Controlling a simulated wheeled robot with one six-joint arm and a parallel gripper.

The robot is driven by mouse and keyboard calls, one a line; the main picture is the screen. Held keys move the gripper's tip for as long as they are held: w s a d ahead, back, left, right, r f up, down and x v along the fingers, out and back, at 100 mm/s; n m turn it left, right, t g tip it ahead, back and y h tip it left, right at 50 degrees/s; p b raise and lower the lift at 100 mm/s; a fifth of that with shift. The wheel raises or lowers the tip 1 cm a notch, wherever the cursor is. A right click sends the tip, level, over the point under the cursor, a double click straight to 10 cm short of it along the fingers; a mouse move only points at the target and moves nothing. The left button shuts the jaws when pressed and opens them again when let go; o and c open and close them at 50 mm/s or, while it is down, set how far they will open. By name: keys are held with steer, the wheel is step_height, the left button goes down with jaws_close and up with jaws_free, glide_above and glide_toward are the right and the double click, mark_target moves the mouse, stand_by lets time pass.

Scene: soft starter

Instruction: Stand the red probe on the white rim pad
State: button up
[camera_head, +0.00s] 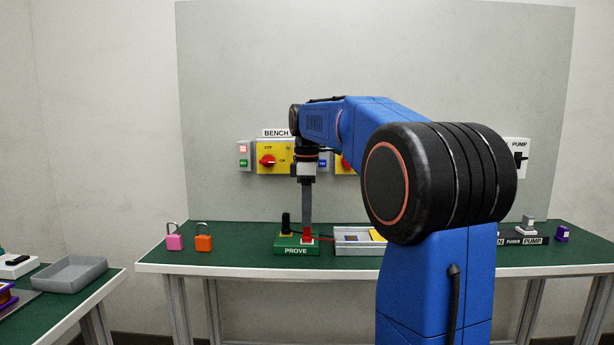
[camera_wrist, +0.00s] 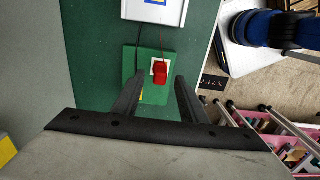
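The red probe (camera_head: 307,238) is at the right part of the green PROVE block (camera_head: 296,251) on the bench. In the wrist view the red probe (camera_wrist: 160,74) appears upright over the white rim pad (camera_wrist: 154,64), whose edges show around it. I cannot tell whether its foot touches the pad. My gripper (camera_head: 307,226) points straight down at the probe. In the wrist view my gripper (camera_wrist: 159,80) is open, with one finger on each side of the probe and gaps between them. The black probe (camera_head: 286,222) stands at the block's left.
A yellow switch box (camera_head: 270,156) is on the panel behind. My arm hides much of the right.

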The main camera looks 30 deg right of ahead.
step_height(320, 180, up, 14)
steer(key=shift+r, duration=0.2)
stand_by(0.7)
steer(key=s+a+f+m+t, duration=0.1)
steer(key=s+a+f+m, duration=0.2)
steer(key=s+a+f, duration=0.35)
steer(key=s+a+f+m+t, duration=0.2)
steer(key=s+a+f+m, duration=0.15)
steer(key=s+f, duration=0.5)
steer(key=s+a+f+m+t, duration=0.1)
steer(key=s+a+f+m, duration=0.1)
steer(key=s+f, duration=0.5)
steer(key=s+a+f+m, duration=0.2)
steer(key=s+f, duration=0.6)
steer(key=f, duration=0.5)
steer(key=shift+a+f+m+t, duration=0.2)
steer(key=shift+a+m+t, duration=0.2)
steer(key=shift+a, duration=0.5)
steer(key=shift+o, duration=0.6)
steer(key=shift+s, duration=0.1)
